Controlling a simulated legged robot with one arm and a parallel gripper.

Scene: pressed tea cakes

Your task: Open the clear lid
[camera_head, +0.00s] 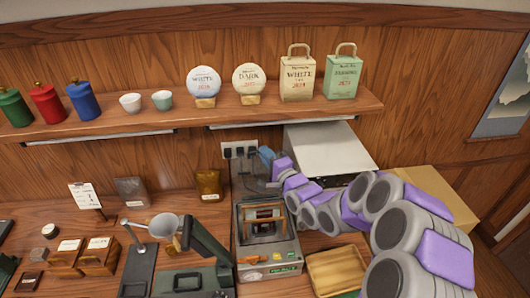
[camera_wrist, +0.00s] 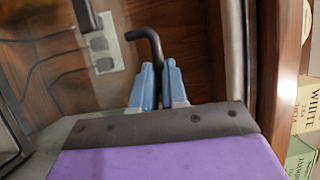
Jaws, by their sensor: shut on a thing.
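A box-shaped machine (camera_head: 268,272) with a grey front and coloured labels stands on the wooden counter. Its clear lid (camera_head: 247,186) appears raised at the back of the machine; its see-through pane is faint, and its exact angle is hard to tell. In the wrist view, my gripper (camera_wrist: 159,80) is shut on a black bent handle (camera_wrist: 151,42), whose end sticks out beyond the fingertips. My wrist hides the handle's base.
A white box-shaped appliance (camera_head: 325,150) stands behind my arm. A wooden tray (camera_head: 336,272) lies right of the machine, and a dark green device with a lever (camera_head: 205,243) stands left. A shelf (camera_head: 190,122) with bags, cups and tins hangs above.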

